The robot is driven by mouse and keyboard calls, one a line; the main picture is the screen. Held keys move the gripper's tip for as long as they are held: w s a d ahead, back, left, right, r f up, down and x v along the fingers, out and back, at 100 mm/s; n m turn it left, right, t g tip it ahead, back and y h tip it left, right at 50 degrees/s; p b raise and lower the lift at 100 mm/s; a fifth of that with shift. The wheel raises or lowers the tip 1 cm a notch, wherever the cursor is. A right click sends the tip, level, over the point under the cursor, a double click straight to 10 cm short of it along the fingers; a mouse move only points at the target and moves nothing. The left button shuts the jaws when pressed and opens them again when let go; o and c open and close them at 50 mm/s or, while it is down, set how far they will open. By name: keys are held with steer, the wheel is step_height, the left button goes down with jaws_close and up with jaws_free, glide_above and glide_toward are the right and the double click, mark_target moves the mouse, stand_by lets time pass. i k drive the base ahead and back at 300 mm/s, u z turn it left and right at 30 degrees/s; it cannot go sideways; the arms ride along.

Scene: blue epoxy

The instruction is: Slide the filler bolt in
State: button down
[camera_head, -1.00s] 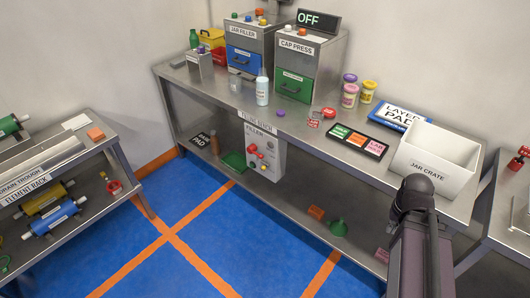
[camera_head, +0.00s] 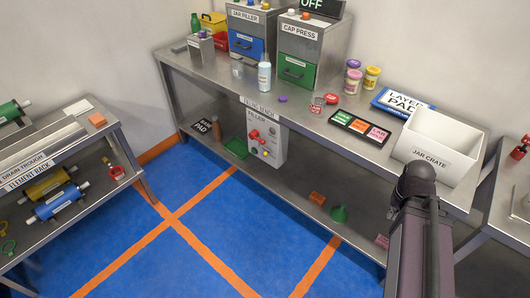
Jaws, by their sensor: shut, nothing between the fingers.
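A grey box lettered FILLER (camera_head: 279,148) is mounted on the front of the filling bench, below the bench top. Its face carries red knobs (camera_head: 254,134) and a yellow knob (camera_head: 265,153). The knobs are small here; I cannot tell which one is the bolt or whether it is in or out. The jar filler (camera_head: 234,22), with a blue drawer front, stands on the bench above. My arm rises at the lower right in front of the bench.
The bench top (camera_head: 215,77) carries the cap press (camera_head: 309,48), a clear bottle (camera_head: 264,76), jars, a tray of coloured cards and a white jar crate (camera_head: 424,161). The element rack (camera_head: 118,135) stands at left. Blue floor (camera_head: 250,230) between them is clear.

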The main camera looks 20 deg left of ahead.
mark_target(266, 153)
steer(key=u, duration=0.75)
steer(key=k, duration=0.7)
steer(key=z, duration=0.55)
steer(key=i, duration=0.95)
steer(key=z, duration=0.05)
